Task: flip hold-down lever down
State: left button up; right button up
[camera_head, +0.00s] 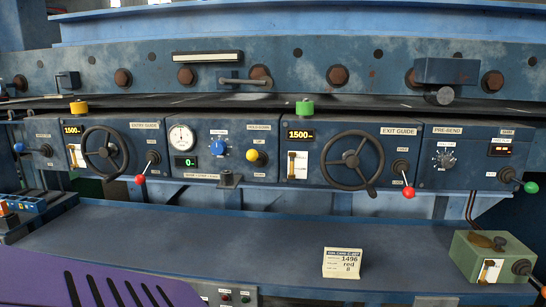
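The hold-down lever has a yellow ball knob (254,155) and sits at the right of the middle control panel (205,171), under a small label that seems to read hold-down. Its short stem is mostly hidden behind the ball, and the ball appears to point out toward me. A blue dial (221,146), a round white gauge (181,138) and a green display (185,162) share this panel. Neither of my grippers is in view, and nothing covers the lever.
Handwheels flank the panel, at left (104,152) and right (352,160). Red-knobbed levers stand beside them (139,179), (408,192). A dark bracket (229,180) sits just below. The blue shelf (220,245) is mostly clear, with a card (342,263) and a green box (492,257).

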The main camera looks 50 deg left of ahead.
aim_at(251, 155)
jog(key=u, duration=1.95)
